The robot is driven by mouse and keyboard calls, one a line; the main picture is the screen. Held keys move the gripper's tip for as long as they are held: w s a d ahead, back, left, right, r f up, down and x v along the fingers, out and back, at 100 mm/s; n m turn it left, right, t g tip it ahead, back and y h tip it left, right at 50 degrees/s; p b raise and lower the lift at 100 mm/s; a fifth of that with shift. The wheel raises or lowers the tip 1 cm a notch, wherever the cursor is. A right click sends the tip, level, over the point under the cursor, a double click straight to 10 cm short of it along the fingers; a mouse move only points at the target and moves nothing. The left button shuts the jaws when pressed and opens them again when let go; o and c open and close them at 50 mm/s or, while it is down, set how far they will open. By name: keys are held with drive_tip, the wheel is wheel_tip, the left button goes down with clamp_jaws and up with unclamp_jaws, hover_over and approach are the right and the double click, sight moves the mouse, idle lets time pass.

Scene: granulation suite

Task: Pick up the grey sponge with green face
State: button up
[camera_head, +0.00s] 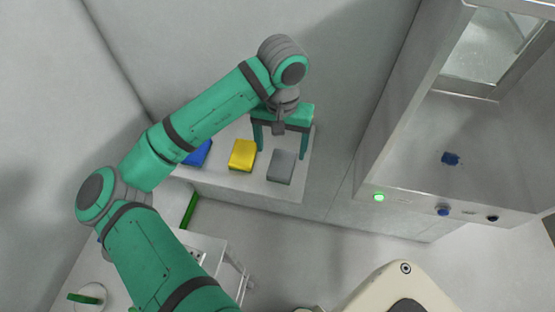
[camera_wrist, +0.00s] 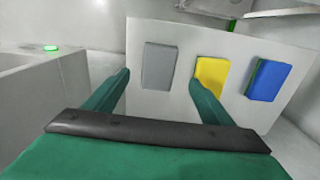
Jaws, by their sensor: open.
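The grey sponge (camera_head: 281,166) lies flat on a white ledge, the rightmost of three sponges in the head view. Its upper side looks plain grey; I cannot make out a green face on it. In the wrist view the grey sponge (camera_wrist: 159,66) is ahead, between the lines of the two fingers. My gripper (camera_head: 281,153) is open and empty, pointing down close to the grey sponge. In the wrist view my gripper (camera_wrist: 160,79) has its right fingertip overlapping the yellow sponge (camera_wrist: 211,76) in the picture. The remaining gap to the grey sponge is unclear.
The yellow sponge (camera_head: 243,155) lies just left of the grey one, with the blue sponge (camera_head: 199,153) beyond it, partly behind my arm. The white ledge (camera_head: 233,182) has bare surface in front. A cabinet with a lit green button (camera_head: 379,197) stands to the right.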

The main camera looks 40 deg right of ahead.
sight(282, 163)
wheel_tip(282, 163, down, 3)
drive_tip(key=shift+w+f, duration=0.1)
drive_tip(key=shift+w, duration=0.05)
drive_tip(key=f, duration=0.4)
drive_tip(key=shift+d+f, duration=0.1)
drive_tip(key=shift+d, duration=0.25)
drive_tip(key=shift+a+f, duration=0.15)
drive_tip(key=shift+f, duration=0.25)
drive_tip(key=c, duration=1.1)
